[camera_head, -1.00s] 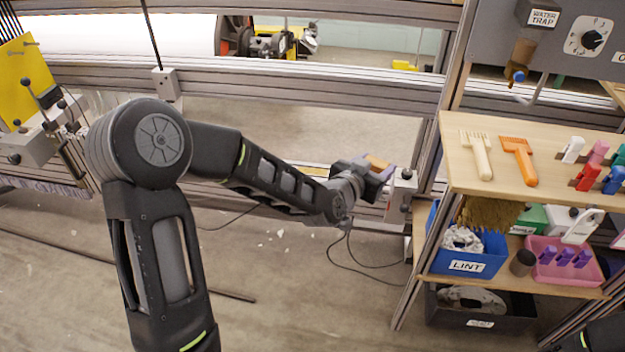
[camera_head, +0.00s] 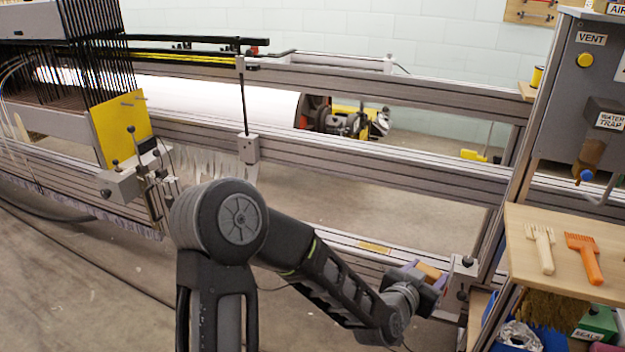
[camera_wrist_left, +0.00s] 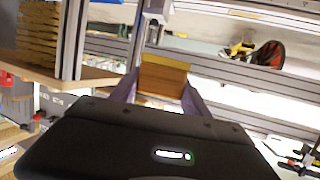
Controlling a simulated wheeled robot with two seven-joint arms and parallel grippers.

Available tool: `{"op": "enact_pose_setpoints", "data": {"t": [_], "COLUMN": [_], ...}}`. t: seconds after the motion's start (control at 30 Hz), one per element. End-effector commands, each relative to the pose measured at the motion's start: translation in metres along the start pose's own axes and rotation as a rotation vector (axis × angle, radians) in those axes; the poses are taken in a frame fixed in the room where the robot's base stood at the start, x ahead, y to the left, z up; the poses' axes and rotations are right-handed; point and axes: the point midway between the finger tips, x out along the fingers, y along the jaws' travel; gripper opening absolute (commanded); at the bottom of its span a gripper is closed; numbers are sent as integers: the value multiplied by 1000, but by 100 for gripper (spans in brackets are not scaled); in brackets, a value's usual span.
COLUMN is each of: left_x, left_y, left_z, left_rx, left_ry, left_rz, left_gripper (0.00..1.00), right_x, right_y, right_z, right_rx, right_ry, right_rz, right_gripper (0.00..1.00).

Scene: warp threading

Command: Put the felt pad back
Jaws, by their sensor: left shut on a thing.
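My left gripper (camera_head: 427,273) is at the right end of the lower front rail, beside a grey bracket (camera_head: 462,274). Its purple fingers are shut on a tan block, which looks like the felt pad (camera_head: 429,270). In the left wrist view the felt pad (camera_wrist_left: 163,78) sits between the two fingers (camera_wrist_left: 160,92), brown with a yellower upper edge. Its underside is hidden by the gripper body. I cannot tell whether it touches the rail. A flat tan-yellow strip (camera_head: 374,247) lies on the rail to the left. My right gripper is out of view.
A wooden shelf (camera_head: 530,268) with a cream comb (camera_head: 540,247) and an orange comb (camera_head: 584,257) stands to the right. A grey upright (camera_head: 513,190) rises near the gripper.

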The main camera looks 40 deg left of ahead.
Motion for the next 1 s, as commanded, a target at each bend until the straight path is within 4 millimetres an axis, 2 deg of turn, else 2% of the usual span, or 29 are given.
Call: {"op": "enact_pose_setpoints", "data": {"t": [0.17, 0.5, 0.6, 0.73, 1.0], "left_x": [-18, -80, -95, -106, -108], "left_y": [2, 2, 2, 0, 0], "left_z": [-36, -139, -160, -174, -174], "left_rx": [5, 9, 6, 2, 0], "left_ry": [3, 1, 1, 1, 1], "left_rz": [3, 4, 3, 1, 1], "left_gripper": [13, 13, 13, 13, 13], "right_x": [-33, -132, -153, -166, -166], "right_y": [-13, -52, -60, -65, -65], "right_z": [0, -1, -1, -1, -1], "right_rx": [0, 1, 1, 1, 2], "right_ry": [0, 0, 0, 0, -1], "right_rz": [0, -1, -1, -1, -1], "right_gripper": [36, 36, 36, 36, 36]}}
